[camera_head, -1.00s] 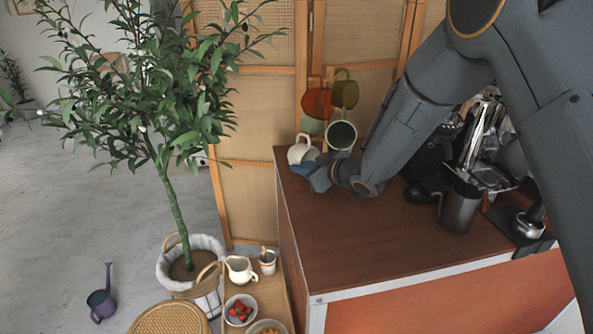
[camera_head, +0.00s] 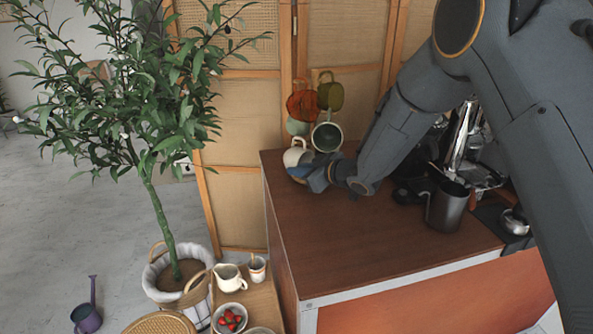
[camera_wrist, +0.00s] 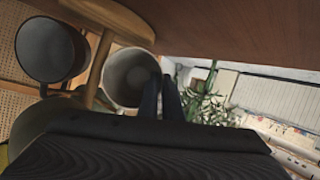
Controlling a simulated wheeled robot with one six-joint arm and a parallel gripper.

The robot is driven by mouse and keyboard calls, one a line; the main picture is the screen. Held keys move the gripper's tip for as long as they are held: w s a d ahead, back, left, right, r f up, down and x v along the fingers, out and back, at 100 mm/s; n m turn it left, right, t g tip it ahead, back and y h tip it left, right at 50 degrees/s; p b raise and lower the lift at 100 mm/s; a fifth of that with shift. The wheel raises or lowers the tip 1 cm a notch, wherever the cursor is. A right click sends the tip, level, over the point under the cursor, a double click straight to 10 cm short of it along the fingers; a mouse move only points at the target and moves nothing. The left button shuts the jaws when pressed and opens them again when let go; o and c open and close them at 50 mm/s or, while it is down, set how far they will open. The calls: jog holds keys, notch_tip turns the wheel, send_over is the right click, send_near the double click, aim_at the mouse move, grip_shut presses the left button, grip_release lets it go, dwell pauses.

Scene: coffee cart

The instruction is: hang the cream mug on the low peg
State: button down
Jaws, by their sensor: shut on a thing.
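The cream mug (camera_head: 296,157) is at the back left corner of the counter, close to the left of the hanging mugs. My gripper (camera_head: 314,179) is shut on it, and the fingers (camera_wrist: 162,98) reach its rim in the wrist view. There the mug (camera_wrist: 128,78) shows its open mouth, with a wooden post and arm (camera_wrist: 99,62) beside it, partly overlapping it. I cannot tell whether the handle is on a peg. The low peg is not clearly visible in the head view.
An orange mug (camera_head: 302,104), an olive mug (camera_head: 331,96) and a dark green mug (camera_head: 327,137) hang just behind and right. A metal pitcher (camera_head: 446,208) and coffee machine stand right. The counter's front middle (camera_head: 350,250) is clear.

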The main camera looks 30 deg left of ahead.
dwell(0.4)
jog(key=c, duration=1.9)
grip_release()
jog(key=shift+o, duration=0.2)
jog(key=shift+d, duration=0.1)
jog(key=b+v, duration=0.2)
jog(key=v, duration=0.5)
jog(key=shift+d, duration=0.3)
